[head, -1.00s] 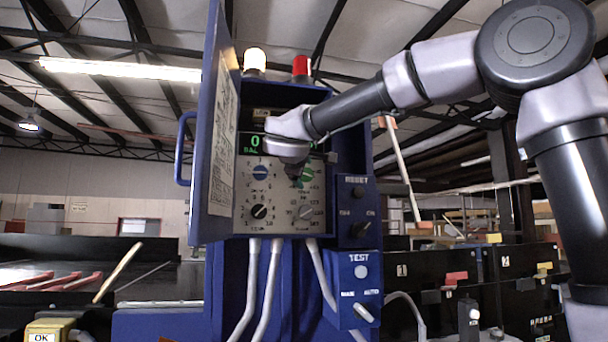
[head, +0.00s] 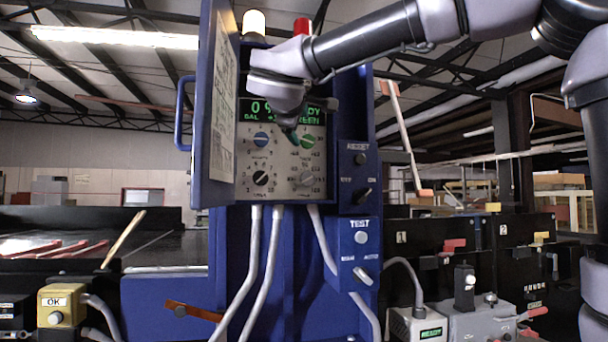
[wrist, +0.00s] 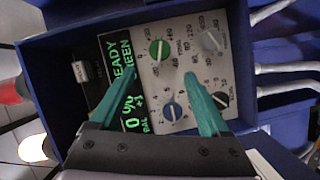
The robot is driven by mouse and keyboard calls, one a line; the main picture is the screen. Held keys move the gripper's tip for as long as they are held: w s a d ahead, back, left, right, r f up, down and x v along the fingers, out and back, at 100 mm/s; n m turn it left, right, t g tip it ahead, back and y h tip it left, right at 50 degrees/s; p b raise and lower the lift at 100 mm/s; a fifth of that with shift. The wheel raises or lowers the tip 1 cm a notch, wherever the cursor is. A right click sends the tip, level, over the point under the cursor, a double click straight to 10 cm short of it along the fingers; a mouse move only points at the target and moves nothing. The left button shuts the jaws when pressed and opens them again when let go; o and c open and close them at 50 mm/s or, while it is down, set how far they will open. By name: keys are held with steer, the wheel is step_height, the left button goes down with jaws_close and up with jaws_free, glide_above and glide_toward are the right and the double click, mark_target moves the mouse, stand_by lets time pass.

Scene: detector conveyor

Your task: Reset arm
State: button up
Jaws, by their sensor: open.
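My gripper (wrist: 158,82) is open and empty in front of the control panel (wrist: 185,50), with its two teal fingers apart. In the head view my gripper (head: 290,133) hangs before the upper part of the panel (head: 283,193) and hides part of the display (head: 258,111). The green knob (wrist: 159,49) and blue knob (wrist: 171,111) show between and beyond the fingers, with no clear contact. The grey knob (wrist: 212,41) and black knob (wrist: 221,99) are to the right in the wrist view. The display's visible letters include "READY" and "GREEN".
The blue cabinet door (head: 217,110) stands open left of the panel. RESET (head: 359,172) and TEST (head: 361,250) boxes are on the right. A beacon with an amber-white lamp (head: 254,22) and a red lamp (head: 302,27) top the cabinet. A yellow OK box (head: 60,304) is lower left.

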steer(key=s+d+f+m+g+h, duration=0.1)
steer(key=d+f+m+g, duration=0.2)
steer(key=d+f, duration=0.55)
steer(key=s+d+f+m+g+h, duration=0.15)
steer(key=d+f+m+g, duration=0.3)
steer(key=d, duration=0.75)
steer(key=s+d+f+m+g+y, duration=0.1)
steer(key=s+d+f+m+y, duration=0.2)
steer(key=s+d+f+m, duration=0.1)
steer(key=s+d+f+m+g+y, duration=0.1)
steer(key=s+d+f+m+y, duration=0.2)
steer(key=s+f+m, duration=0.3)
steer(key=shift+s+d+f, duration=0.75)
steer(key=shift+s+f, duration=0.95)
steer(key=shift+f, duration=0.3)
steer(key=shift+m, duration=0.25)
